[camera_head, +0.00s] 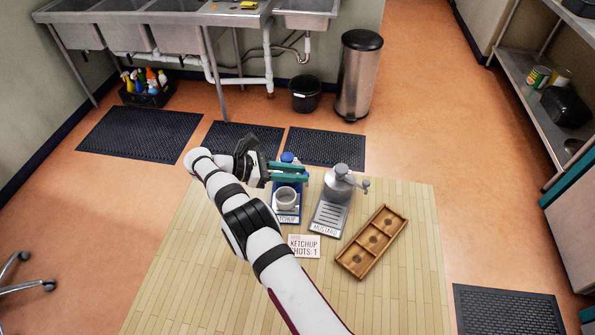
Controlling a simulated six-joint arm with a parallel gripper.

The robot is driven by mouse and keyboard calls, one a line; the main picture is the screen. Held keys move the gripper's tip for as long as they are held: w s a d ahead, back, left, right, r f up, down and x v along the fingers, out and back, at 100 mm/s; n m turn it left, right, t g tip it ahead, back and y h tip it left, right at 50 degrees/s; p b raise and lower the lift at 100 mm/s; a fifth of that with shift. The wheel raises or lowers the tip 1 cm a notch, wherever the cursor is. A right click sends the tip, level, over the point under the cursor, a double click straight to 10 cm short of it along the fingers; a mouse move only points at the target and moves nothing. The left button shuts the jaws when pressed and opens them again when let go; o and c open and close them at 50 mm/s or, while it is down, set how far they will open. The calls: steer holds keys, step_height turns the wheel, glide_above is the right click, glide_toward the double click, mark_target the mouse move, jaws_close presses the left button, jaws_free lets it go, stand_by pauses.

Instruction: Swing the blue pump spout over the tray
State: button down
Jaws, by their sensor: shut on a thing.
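The blue pump (287,157) stands at the back of the blue ketchup station on the wooden table. Its top shows just behind my gripper; its spout is mostly hidden by the fingers. My gripper (289,172) reaches in from the left, its teal fingers shut on the blue pump spout. The ketchup station's tray (288,219) lies in front of the pump, labelled KETCHUP. A pale grey cup (287,198) stands on this tray, just below the fingers in the picture. The exact direction of the spout cannot be told.
A grey mustard pump (340,187) with its own tray (328,217) stands close on the right. A wooden compartment tray (371,242) lies farther right. A card (304,246) reading KETCHUP SHOTS: 1 is in front. The table (415,285) is clear at front right.

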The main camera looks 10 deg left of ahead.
stand_by(0.4)
steer(key=c, duration=0.7)
jaws_free()
steer(key=shift+c, duration=0.2)
steer(key=shift+r, duration=0.1)
